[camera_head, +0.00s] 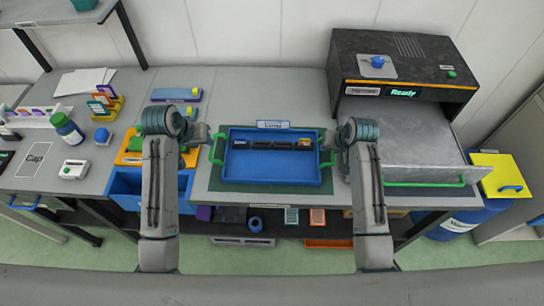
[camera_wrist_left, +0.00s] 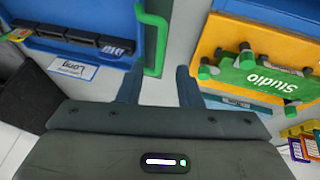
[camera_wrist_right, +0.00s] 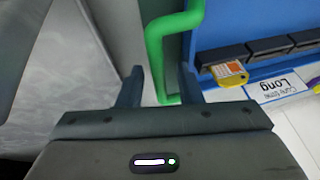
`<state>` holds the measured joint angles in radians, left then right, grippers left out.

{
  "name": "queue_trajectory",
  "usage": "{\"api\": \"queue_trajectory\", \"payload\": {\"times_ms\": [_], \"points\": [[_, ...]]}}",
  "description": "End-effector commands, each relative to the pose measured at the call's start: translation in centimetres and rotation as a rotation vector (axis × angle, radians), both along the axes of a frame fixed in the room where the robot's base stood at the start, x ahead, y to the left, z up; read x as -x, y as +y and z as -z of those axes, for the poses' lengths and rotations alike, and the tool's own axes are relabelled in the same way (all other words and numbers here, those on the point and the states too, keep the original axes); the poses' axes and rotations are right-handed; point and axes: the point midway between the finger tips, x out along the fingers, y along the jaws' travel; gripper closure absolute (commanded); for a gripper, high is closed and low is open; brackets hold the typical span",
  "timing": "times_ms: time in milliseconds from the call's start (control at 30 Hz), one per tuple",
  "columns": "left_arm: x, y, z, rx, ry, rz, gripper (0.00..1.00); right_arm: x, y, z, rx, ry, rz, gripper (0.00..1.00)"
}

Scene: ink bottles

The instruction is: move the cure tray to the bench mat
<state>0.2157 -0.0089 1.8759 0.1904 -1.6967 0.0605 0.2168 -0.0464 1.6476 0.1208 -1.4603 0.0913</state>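The blue cure tray (camera_head: 272,180) has a green handle on each side and sits over the dark green bench mat (camera_head: 215,178), whose edges show around it. It carries a row of black blocks and a small yellow-orange item. My left gripper (camera_wrist_left: 158,85) is open, with the tray's left handle (camera_wrist_left: 152,40) just ahead of its fingers, apart from them. My right gripper (camera_wrist_right: 158,85) is open, with the right handle (camera_wrist_right: 158,50) ahead of and close to its fingers; I cannot tell whether it touches.
An orange tray with a green "Studio" piece (camera_wrist_left: 262,78) and a blue bin (camera_head: 125,187) lie left of the mat. A "Long" label (camera_head: 273,124) stands behind the tray.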

Motion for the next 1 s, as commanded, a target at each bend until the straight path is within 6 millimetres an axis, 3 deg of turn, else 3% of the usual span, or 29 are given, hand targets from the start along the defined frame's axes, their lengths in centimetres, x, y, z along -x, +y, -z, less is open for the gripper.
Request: {"api": "queue_trajectory", "payload": {"times_ms": [133,367,800,1000], "points": [[0.8,0.5,-2.3,0.000,-0.003,-0.001,0.68,0.0,0.0,0.0,0.000,0.000,0.000,0.68],[1.4,0.7,-3.5,0.000,-0.001,0.000,0.68,0.2,-0.1,-0.5,0.000,-0.002,0.000,0.68],[1.4,0.7,-3.5,0.000,0.000,0.000,0.68,3.4,-1.5,-8.0,0.001,-0.004,0.001,0.68],[1.4,0.7,-3.4,0.000,0.000,0.000,0.68,4.4,-1.9,-10.3,0.000,-0.001,-0.001,0.68]]}}
